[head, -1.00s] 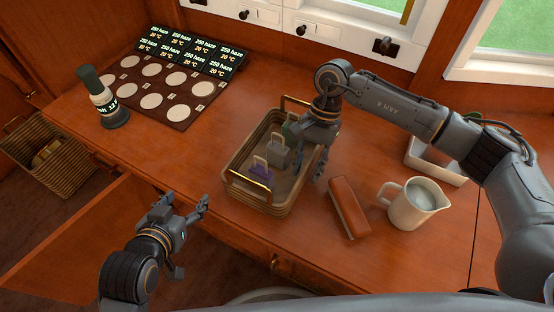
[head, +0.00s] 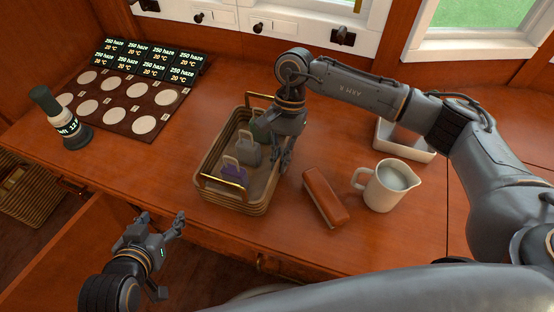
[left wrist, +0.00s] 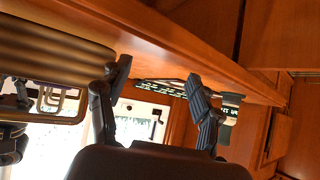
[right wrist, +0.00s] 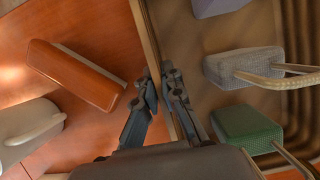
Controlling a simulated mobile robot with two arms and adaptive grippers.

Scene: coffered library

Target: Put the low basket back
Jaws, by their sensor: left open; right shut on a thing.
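The low basket (head: 245,207) is a woven tray with brass handles, standing on the wooden desk. Inside are a purple block (head: 233,172), a grey block (head: 248,152) and a green block (head: 262,127), each with a loop handle. My right gripper (head: 281,160) is shut on the basket's right side wall; the right wrist view shows the fingers (right wrist: 160,78) either side of the rim. My left gripper (head: 170,255) is open and empty, in front of the desk edge and left of the basket.
A red-brown oblong case (head: 325,197) and a white jug (head: 388,185) stand right of the basket. A white tray (head: 405,150) lies behind them. A dark mat with discs (head: 118,122) and a dark bottle (head: 68,125) stand left. Another wicker basket (head: 35,205) sits lower left.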

